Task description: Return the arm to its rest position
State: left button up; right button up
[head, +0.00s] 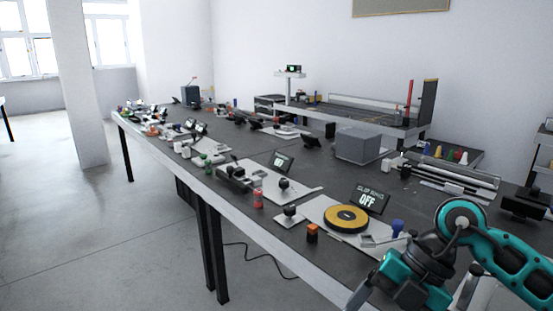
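My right arm, teal and black, comes in from the lower right corner and is bent at the wrist. Its gripper end (362,295) points down at the bottom edge of the view, in front of the near end of the long table (330,265). The fingers are mostly cut off or hidden, so I cannot tell if they are open or shut. I see nothing held in it. My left arm and gripper are not in view.
A yellow-black disc (346,219) sits near a display reading OFF (367,200). A grey box (358,146) stands further back. The floor at left is clear.

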jog(key=a+r+m+t+y+p, duration=0.3)
jog(key=a+r+m+t+y, duration=0.25)
jog(key=a+r+y, duration=0.7)
jog(key=w+d+f+m+t+h+p, duration=0.2)
jog(key=w+d+f+m+t+h, duration=0.1)
jog(key=d+f+m+t+h, duration=0.95)
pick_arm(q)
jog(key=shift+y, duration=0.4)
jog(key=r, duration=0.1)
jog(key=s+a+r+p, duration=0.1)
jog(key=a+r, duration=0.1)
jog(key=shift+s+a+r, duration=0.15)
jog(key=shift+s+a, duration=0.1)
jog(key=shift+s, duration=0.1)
pick_arm(e)
jog(key=s+d+f+m+g+h, duration=0.1)
jog(key=s+f+m, duration=0.3)
jog(key=f, duration=0.5)
jog(key=s+d+f+m+g+h, duration=0.2)
jog(key=s+f+m+g+h, duration=0.1)
jog(key=s+f, duration=0.4)
jog(key=shift+s+d+f+m+g, duration=0.2)
jog(key=shift+f+m+g, duration=0.4)
jog(key=shift+f+m, duration=0.45)
jog(key=shift+r, duration=0.15)
